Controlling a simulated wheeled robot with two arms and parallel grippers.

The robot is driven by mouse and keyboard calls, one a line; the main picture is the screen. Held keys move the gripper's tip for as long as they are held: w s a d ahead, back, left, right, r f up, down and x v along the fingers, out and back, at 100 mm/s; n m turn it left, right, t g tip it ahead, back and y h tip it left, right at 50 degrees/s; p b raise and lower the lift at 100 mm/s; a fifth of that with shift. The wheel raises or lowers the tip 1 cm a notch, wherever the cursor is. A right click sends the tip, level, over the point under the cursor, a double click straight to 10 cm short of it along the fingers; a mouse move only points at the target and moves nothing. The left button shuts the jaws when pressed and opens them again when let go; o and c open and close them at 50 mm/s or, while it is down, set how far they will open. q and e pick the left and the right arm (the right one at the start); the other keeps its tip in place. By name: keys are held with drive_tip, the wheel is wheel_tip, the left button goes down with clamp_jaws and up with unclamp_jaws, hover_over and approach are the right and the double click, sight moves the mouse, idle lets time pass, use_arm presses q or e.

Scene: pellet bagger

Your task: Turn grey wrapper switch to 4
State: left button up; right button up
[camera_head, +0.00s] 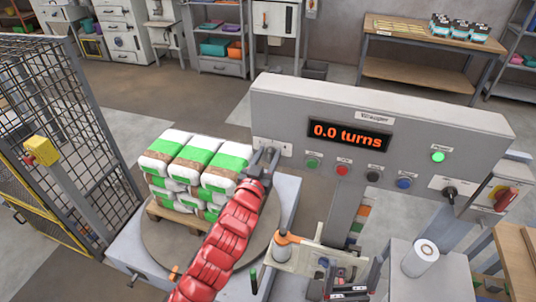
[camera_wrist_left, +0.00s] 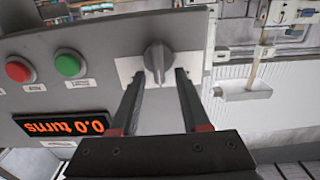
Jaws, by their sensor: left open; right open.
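The grey wrapper switch (camera_wrist_left: 157,62) is a rotary knob on a pale plate, near the left end of the wrapper's grey panel (camera_head: 385,110). In the left wrist view the panel appears upside down. My left gripper (camera_wrist_left: 159,76) is open, its two fingertips on either side of the knob and apart from it. In the head view my left gripper (camera_head: 264,158) is at the panel's left end and hides the knob. The knob's position numbers are too small to read. My right gripper (camera_head: 349,270) is open and empty at the bottom of the head view.
The display (camera_head: 349,134) reads 0.0 turns, with several buttons below it. A black switch (camera_head: 449,194) and a red switch (camera_head: 506,198) are at the right. Stacked green-and-white bags (camera_head: 195,160) sit on a pallet at the left. A white roll (camera_head: 421,257) stands at the lower right.

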use_arm(q)
clamp_jaws()
drive_tip(key=shift+s, duration=0.1)
drive_tip(key=shift+a+f, duration=0.1)
drive_tip(key=shift+f, duration=0.15)
idle(0.5)
